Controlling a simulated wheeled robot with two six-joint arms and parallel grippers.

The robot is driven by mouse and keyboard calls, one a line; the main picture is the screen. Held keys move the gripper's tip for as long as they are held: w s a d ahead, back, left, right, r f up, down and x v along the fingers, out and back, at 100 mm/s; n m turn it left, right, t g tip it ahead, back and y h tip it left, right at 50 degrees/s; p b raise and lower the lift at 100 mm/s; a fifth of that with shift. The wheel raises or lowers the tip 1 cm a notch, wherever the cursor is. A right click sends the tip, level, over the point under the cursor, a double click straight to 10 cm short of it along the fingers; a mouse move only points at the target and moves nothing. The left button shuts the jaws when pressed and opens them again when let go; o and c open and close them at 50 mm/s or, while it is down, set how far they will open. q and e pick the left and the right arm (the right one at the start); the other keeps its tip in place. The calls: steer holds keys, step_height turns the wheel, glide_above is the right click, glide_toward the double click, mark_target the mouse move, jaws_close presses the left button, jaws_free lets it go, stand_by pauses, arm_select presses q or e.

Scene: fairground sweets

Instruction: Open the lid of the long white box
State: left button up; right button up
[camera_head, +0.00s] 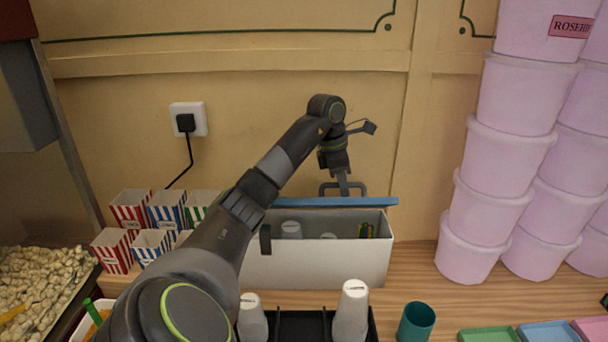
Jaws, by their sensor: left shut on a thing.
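The long white box (330,262) stands on the wooden counter against the wall, with a dark catch (265,239) on its front. Its blue lid (345,202) is raised at the back and shows almost edge-on, so the front of the box is open. White-topped items and a small green and yellow thing show inside. My left gripper (342,184) reaches over the box from the left and is shut on the lid's grey handle (327,188). My left arm hides the box's left end. My right gripper is not in view.
Striped popcorn cartons (132,209) stand left of the box. In front are a black tray (303,327), white bottles (351,311) and a teal cup (416,321). Stacked pink tubs (492,205) stand at the right. Counter just right of the box is clear.

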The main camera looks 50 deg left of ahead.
arm_select(q)
steer(key=shift+w+a+r+p, duration=0.15)
steer(key=shift+w+a+p, duration=0.15)
steer(key=shift+w+a, duration=0.25)
steer(key=shift+w+a+r+p, duration=0.15)
steer(key=shift+w+a+p, duration=0.15)
steer(key=shift+a, duration=0.35)
steer(key=shift+w+a+f, duration=0.1)
steer(key=shift+w+a, duration=0.4)
steer(key=shift+a, duration=0.1)
steer(key=shift+w+a+r+p, duration=0.2)
steer(key=shift+w+a+p, duration=0.35)
steer(key=shift+a+p, duration=0.2)
steer(key=shift+r, duration=0.1)
steer(key=o, duration=0.9)
steer(key=shift+a+r, duration=0.1)
steer(key=shift+r, duration=0.1)
step_height(320, 180, up, 7)
steer(key=p, duration=0.6)
steer(key=shift+w, duration=0.1)
